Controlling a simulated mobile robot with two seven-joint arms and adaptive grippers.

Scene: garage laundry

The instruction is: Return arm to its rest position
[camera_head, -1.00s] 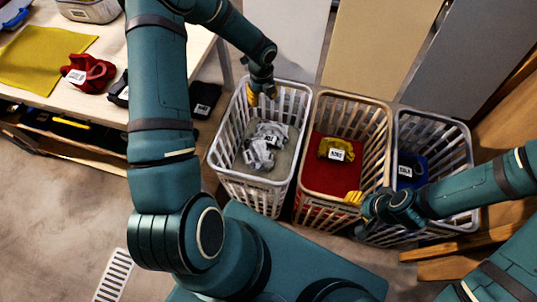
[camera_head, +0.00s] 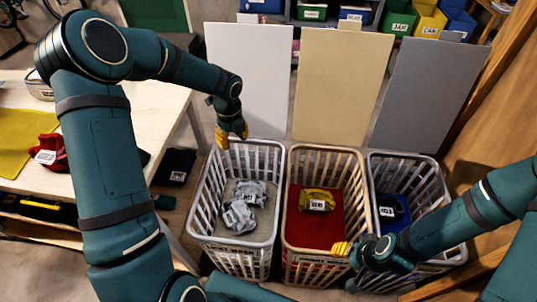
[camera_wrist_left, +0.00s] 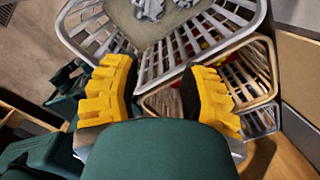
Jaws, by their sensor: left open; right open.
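My left gripper (camera_head: 232,133) hangs above the back left rim of the left basket in the head view. In the left wrist view its yellow fingers (camera_wrist_left: 158,95) are spread apart with nothing between them. My right gripper (camera_head: 341,248) is at the front right of the middle basket, its yellow fingertips near the rim. It looks empty, and its fingers are small in the view. Both arms bend in from the sides of the head view.
The left basket (camera_head: 192,222) holds grey cloths (camera_head: 241,206). The middle basket (camera_head: 287,232) holds a yellow cloth (camera_head: 317,201). The right basket (camera_head: 440,187) holds a dark blue item (camera_head: 392,208). A table (camera_head: 165,112) stands left; wooden panelling (camera_head: 500,110) is at right.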

